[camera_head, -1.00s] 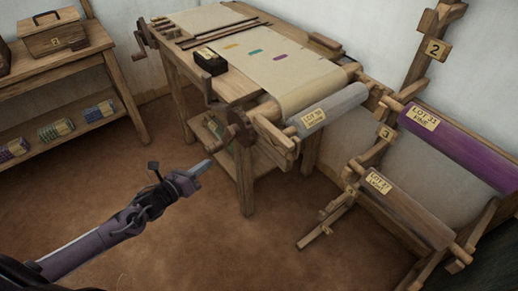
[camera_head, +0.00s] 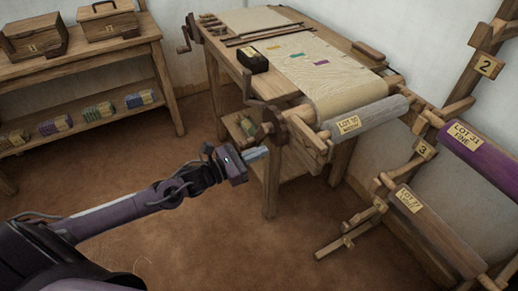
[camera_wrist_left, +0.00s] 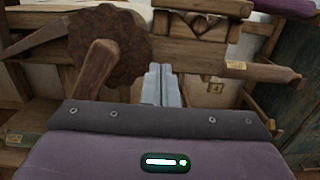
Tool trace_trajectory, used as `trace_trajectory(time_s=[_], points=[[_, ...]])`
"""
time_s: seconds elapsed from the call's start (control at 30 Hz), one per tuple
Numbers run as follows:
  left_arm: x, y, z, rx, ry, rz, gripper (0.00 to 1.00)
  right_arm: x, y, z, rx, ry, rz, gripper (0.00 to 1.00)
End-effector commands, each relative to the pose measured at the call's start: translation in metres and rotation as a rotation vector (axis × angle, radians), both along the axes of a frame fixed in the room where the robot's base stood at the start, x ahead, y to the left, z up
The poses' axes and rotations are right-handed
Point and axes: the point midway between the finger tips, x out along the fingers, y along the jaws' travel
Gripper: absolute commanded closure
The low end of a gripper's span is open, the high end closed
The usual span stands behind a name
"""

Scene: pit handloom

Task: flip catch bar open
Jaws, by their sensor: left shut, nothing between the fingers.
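The loom (camera_head: 235,65) stands at the upper middle, with a dark toothed wheel (camera_head: 279,130) at its near corner. The wheel also shows large at upper left in the left wrist view (camera_wrist_left: 118,42), with a wooden peg handle (camera_wrist_left: 97,72) in front. A tapered wooden bar (camera_wrist_left: 35,38) runs left from the wheel; I cannot tell for sure whether it is the catch bar. My left gripper (camera_head: 264,153) is shut and empty, just below and left of the wheel in the head view. Its fingers (camera_wrist_left: 161,75) point toward the loom frame, right of the wheel. My right gripper is out of view.
A grey cloth roll (camera_head: 368,119) sits at the loom's front. A shelf table (camera_head: 85,60) with boxes stands at left. The brown floor between is clear.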

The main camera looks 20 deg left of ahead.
Motion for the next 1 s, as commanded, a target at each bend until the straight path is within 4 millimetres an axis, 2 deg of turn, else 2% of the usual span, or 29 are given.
trace_trajectory(time_s=[0.1,0.33,0.4,0.6,1.0], points=[[0.022,-0.017,0.004,-0.005,-0.005,0.000,1.00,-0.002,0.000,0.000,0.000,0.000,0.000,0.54],[0.060,-0.047,0.006,-0.004,-0.002,0.000,1.00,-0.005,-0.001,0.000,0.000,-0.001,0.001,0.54],[0.060,-0.047,0.021,0.000,-0.001,0.001,1.00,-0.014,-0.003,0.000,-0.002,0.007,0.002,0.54],[0.063,-0.049,0.039,0.001,0.001,0.001,1.00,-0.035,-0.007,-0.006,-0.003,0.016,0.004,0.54],[0.064,-0.050,0.043,-0.001,0.001,0.000,1.00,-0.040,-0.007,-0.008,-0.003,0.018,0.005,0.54]])
